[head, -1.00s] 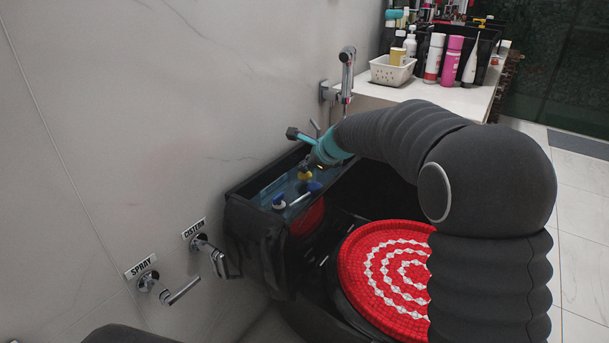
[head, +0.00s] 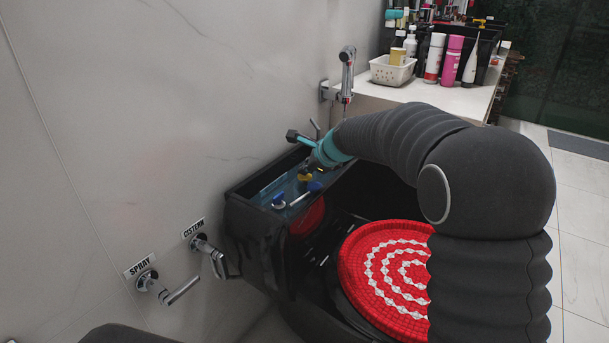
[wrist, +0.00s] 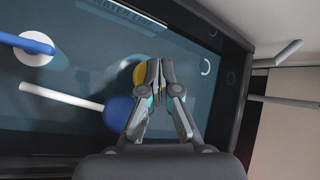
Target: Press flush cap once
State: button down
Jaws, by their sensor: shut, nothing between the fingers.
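A round yellow cap, likely the flush cap, sits in the open black cistern (head: 234,189). It shows in the head view (head: 304,178) and, partly hidden by my fingers, in the wrist view (wrist: 139,74). My gripper (wrist: 158,66) is shut and empty, pointing down into the cistern with its fingertips at the right side of the yellow cap. In the head view my gripper (head: 308,169) is small and dark just above the cap. I cannot tell whether the fingertips touch the cap.
A blue float (wrist: 118,112) on a white rod and a blue-and-white valve (wrist: 36,47) lie left of my fingers. The cistern's black rim (wrist: 232,85) is close on the right. A red toilet lid (head: 377,260) and wall taps (head: 165,290) stand nearby.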

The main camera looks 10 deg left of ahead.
aim_at(306, 176)
jog(key=shift+f, duration=0.3)
dwell(0.5)
jog(key=shift+r+p, duration=0.95)
jog(key=shift+r, duration=0.2)
jog(key=shift+r+p, duration=2.1)
jog(key=shift+r, duration=0.4)
